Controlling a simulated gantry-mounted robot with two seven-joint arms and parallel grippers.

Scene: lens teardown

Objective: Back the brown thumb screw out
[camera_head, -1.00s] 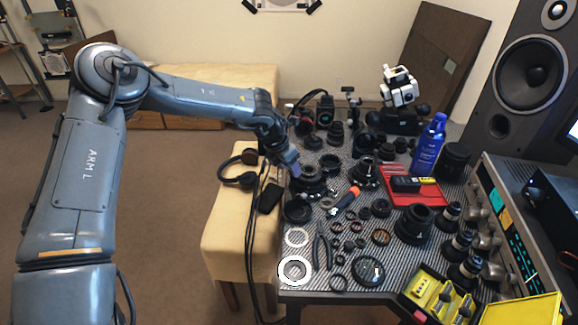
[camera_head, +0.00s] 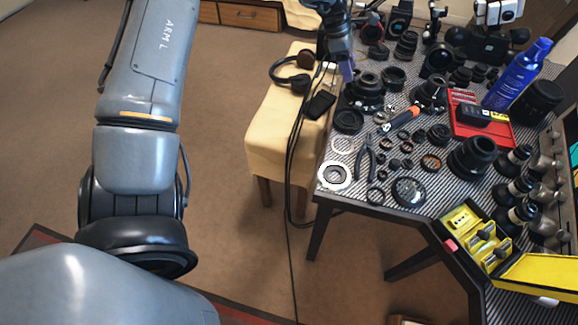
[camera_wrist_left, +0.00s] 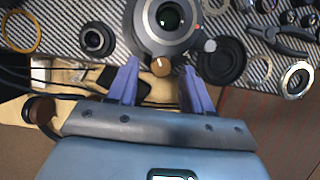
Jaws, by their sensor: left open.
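The brown thumb screw (camera_wrist_left: 161,67) sticks out from the near rim of a dark ring-shaped lens part (camera_wrist_left: 140,25) in the left wrist view. That lens part stands at the left edge of the table in the head view (camera_head: 367,92). My left gripper (camera_wrist_left: 161,72) is open, with one purple finger on each side of the screw and a visible gap to it on both sides. In the head view my left gripper (camera_head: 346,72) is beside the lens part, and the screw cannot be made out there. My right gripper is not in view.
A black ring cap (camera_wrist_left: 221,60) lies right of the screw, and a small lens (camera_wrist_left: 97,40) lies left. Pliers (camera_head: 364,157), an orange-handled screwdriver (camera_head: 402,118) and a red tray (camera_head: 462,122) crowd the table. Cables hang by the cream bench (camera_head: 262,148).

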